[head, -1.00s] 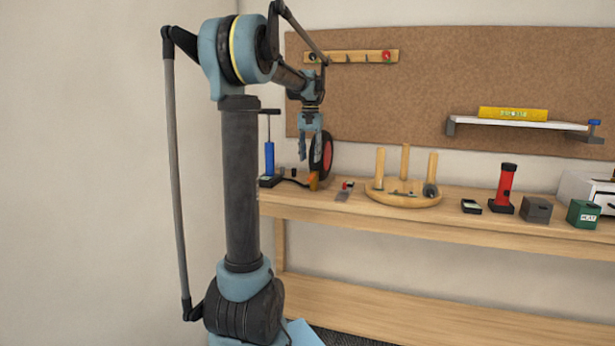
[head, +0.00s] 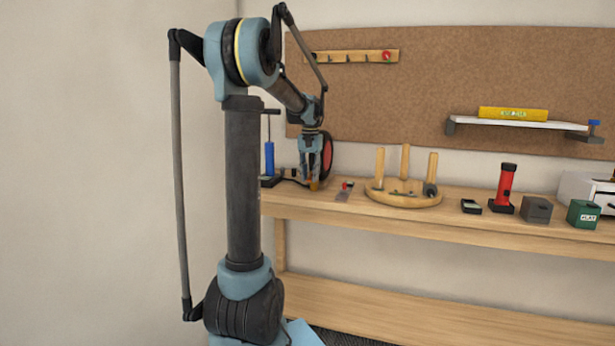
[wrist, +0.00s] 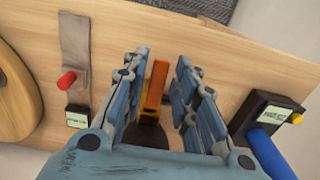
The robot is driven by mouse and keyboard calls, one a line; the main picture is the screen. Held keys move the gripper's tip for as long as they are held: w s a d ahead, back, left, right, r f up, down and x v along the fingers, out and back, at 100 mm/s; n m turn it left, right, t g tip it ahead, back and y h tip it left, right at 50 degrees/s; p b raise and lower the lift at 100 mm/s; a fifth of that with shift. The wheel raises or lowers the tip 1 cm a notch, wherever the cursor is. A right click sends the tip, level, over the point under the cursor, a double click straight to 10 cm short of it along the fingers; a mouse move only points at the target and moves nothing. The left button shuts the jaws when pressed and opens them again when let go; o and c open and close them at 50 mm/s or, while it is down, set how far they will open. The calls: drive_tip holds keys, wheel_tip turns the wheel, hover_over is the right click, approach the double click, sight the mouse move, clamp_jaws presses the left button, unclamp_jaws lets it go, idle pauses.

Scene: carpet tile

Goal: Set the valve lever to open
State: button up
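An orange lever (wrist: 155,85) stands between my gripper's fingers in the wrist view, with a yellowish part and a dark piece at its lower end. I take it to be the valve lever; its marking cannot be read. My gripper (wrist: 162,60) is open, with one finger on each side of the lever. A gap shows on the lever's right; the left finger is very close, and contact cannot be told.
A blue pump (head: 269,158) stands left of the gripper. A grey strip with a red knob (head: 346,187) lies to the right, then a round wooden peg stand (head: 404,199). The wooden bench (head: 470,222) has several small items farther right. A pegboard and shelf are behind.

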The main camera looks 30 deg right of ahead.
clamp_jaws()
drive_tip(key=shift+w+d+r+g+y, duration=0.15)
drive_tip(key=shift+r+g+y, duration=0.1)
drive_tip(key=shift+g+y, duration=0.25)
